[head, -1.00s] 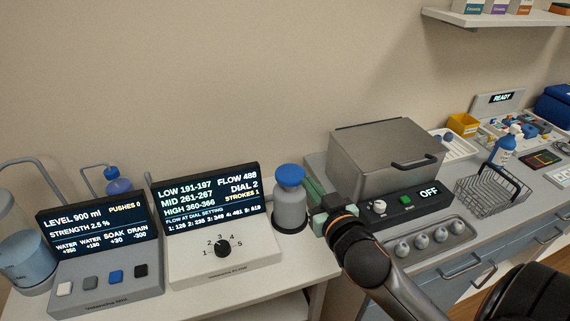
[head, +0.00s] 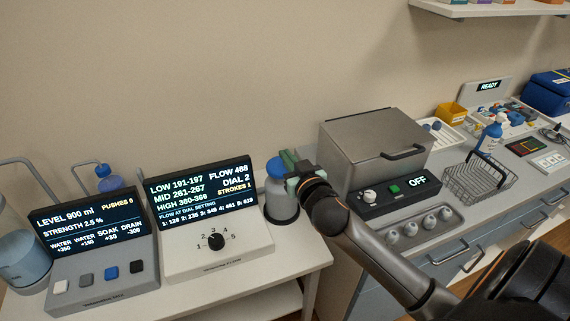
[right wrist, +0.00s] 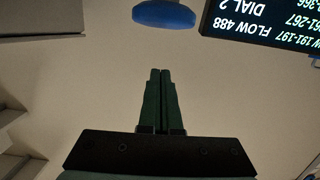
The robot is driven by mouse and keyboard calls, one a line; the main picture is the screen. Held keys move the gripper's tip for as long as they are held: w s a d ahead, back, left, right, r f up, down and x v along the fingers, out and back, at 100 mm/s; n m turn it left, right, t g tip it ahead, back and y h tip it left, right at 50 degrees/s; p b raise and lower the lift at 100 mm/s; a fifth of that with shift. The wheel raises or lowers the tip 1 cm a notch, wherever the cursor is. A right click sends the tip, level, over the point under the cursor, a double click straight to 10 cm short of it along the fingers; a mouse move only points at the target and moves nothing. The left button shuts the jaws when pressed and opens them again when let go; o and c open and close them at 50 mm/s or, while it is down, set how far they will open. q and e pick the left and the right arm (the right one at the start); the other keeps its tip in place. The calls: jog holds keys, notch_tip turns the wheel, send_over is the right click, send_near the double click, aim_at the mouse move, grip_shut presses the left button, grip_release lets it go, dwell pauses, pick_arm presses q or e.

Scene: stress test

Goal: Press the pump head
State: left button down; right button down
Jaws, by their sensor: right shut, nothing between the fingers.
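The blue pump head (head: 273,169) tops a grey cylinder (head: 282,206) on the white bench, right of the flow display. Its right side is partly hidden by my right gripper (head: 288,163). That gripper has green fingers, is shut and empty, and is beside the pump head at about its height in the head view. In the right wrist view the blue pump head (right wrist: 164,15) lies beyond the shut fingertips (right wrist: 160,72), with a visible gap. The flow display (head: 203,194) reads FLOW 488, DIAL 2, STROKES 1. My left gripper is not in view.
A level panel (head: 88,218) with several buttons stands left, with a blue-topped bottle (head: 108,178) behind it. A grey lidded box (head: 370,145) with an OFF panel (head: 400,190) stands right of my gripper. A wire basket (head: 480,180) is farther right.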

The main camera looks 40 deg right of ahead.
aim_at(281, 167)
jog(key=shift+x, duration=0.8)
notch_tip(281, 167, down, 3)
jog(key=shift+w+r, duration=0.1)
jog(key=shift+f, duration=0.65)
